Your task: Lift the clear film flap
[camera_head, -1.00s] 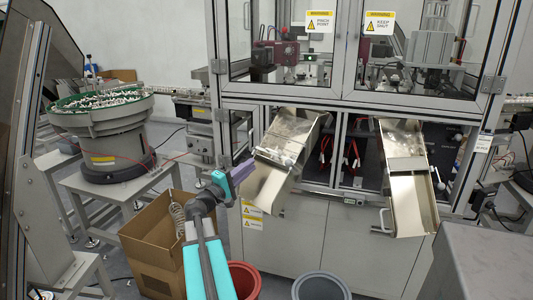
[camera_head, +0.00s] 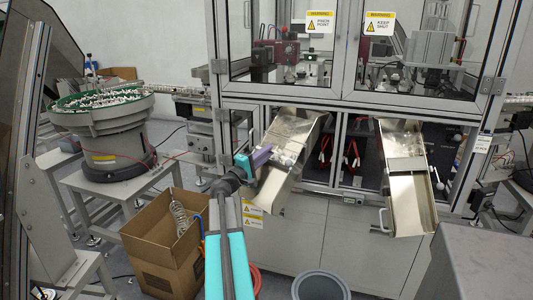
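The left metal chute (camera_head: 309,128) slopes down out of the machine front. What looks like a clear film flap (camera_head: 287,154) hangs across its middle; it is faint and its edges are hard to make out. My gripper (camera_head: 268,153), purple with a teal part behind it, is at the left side of this chute, its tip close to the film. I cannot tell whether it touches the film. The fingers are too small to show a gap or anything held. A right metal chute (camera_head: 414,205) has a crossbar partway down.
An open cardboard box (camera_head: 160,255) with a coiled hose stands below left of my arm. A grey bin (camera_head: 321,286) and a partly hidden red bin (camera_head: 255,277) stand below the chutes. The machine's door frame (camera_head: 345,60) rises above; a bowl feeder (camera_head: 104,115) is at left.

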